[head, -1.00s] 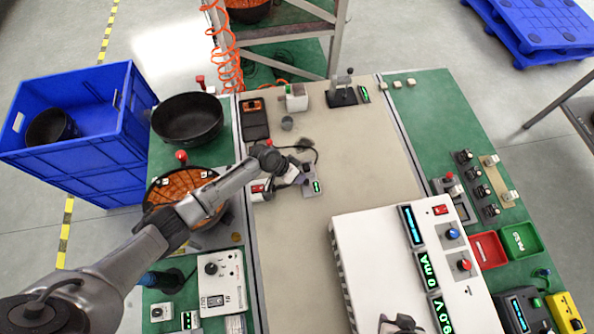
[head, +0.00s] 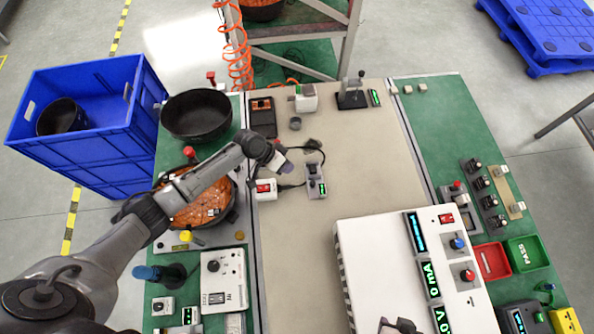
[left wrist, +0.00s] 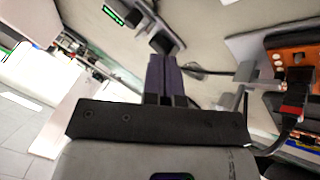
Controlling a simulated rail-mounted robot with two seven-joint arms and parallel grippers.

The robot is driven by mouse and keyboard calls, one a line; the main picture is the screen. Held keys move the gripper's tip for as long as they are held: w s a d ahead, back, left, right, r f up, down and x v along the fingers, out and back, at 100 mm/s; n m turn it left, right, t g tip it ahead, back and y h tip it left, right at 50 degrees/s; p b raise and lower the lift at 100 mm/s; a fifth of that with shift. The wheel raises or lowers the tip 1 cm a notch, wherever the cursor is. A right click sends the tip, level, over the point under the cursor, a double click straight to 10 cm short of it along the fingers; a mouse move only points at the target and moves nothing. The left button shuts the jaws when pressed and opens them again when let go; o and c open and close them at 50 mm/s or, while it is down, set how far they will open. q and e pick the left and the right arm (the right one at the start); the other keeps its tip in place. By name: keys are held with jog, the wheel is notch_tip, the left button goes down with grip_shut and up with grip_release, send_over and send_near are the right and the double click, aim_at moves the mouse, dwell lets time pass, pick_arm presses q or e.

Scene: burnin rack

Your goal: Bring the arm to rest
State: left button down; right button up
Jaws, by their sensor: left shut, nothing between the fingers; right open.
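My left arm reaches in from the left of the head view, over the round pan with orange contents (head: 205,200). Its left gripper (head: 287,168) is shut and empty, just left of a small grey device with a green display (head: 316,182) on the beige mat. In the left wrist view the shut dark purple fingers (left wrist: 163,78) point towards a grey device with a lever (left wrist: 160,35); nothing is between them. My right gripper (head: 398,326) shows only partly at the bottom edge of the head view, in front of the white power supply (head: 375,250).
A small white box with a red switch (head: 265,190) sits just below the left gripper. A black pan (head: 196,114) and a blue crate (head: 100,125) stand at the left. A black stand (head: 352,97) is at the back. The middle of the beige mat (head: 365,155) is clear.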

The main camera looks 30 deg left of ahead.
pick_arm(q)
jog(key=shift+v, duration=2.35)
pick_arm(e)
jog(key=shift+r, duration=0.1)
